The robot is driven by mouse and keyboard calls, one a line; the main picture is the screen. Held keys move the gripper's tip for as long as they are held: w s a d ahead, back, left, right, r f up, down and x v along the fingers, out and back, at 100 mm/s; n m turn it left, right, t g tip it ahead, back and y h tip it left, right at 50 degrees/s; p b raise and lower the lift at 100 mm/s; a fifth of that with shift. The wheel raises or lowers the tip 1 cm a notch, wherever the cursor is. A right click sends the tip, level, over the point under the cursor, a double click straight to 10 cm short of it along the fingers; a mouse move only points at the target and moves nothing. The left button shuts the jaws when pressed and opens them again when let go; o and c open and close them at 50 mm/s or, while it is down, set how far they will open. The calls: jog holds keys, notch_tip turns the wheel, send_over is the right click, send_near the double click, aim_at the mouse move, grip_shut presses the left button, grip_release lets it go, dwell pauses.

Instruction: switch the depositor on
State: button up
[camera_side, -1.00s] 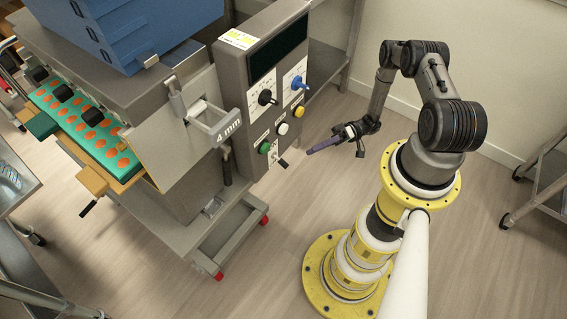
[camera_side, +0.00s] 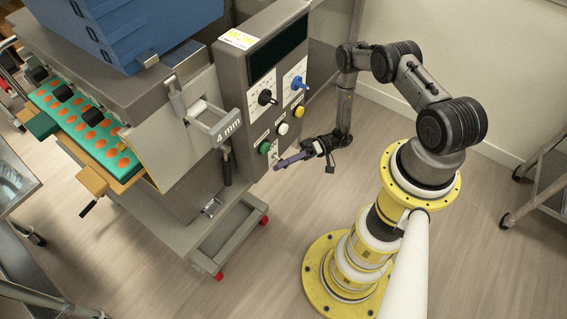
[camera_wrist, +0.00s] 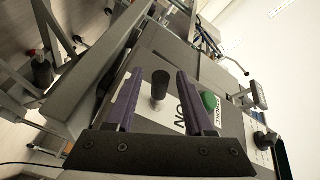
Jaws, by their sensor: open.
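The depositor's grey control panel (camera_side: 238,75) faces my arm in the side view. Near its lower end is a black-knobbed switch lever (camera_wrist: 159,84), with an "ON" label (camera_wrist: 181,113) beside it in the wrist view. My gripper (camera_side: 279,166) is at the lower part of the panel, its purple fingers pointing at it. In the wrist view my gripper (camera_wrist: 158,76) is open, and the lever knob shows between the two fingers. I cannot tell whether either finger touches it. In the side view the fingers largely cover the lever.
Close to the lever is a green button (camera_side: 264,147), also in the wrist view (camera_wrist: 209,101). Above are white (camera_side: 283,128) and yellow (camera_side: 299,112) buttons, plus black (camera_side: 266,97) and blue (camera_side: 298,82) knobs. A metal cart (camera_side: 545,180) stands at right. Floor between panel and my base is clear.

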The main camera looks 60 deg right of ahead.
grip_shut()
jog(key=shift+r+m, duration=0.15)
jog(key=shift+m, duration=0.15)
jog(key=m, duration=0.1)
jog(key=r+m+g+h, duration=0.1)
jog(key=m, duration=0.1)
jog(key=shift+s+r+m+h, duration=0.15)
jog(key=shift+r+m+h, duration=0.15)
jog(key=shift+h, duration=0.1)
jog(key=shift+r+m+g+h, duration=0.25)
jog(key=shift+r+m+g, duration=0.25)
jog(key=shift+m, duration=0.4)
jog(key=shift+r+m+g+h, duration=0.25)
jog(key=shift+m+g, duration=0.45)
jog(key=shift+m, duration=0.2)
jog(key=shift+w, duration=0.2)
grip_release()
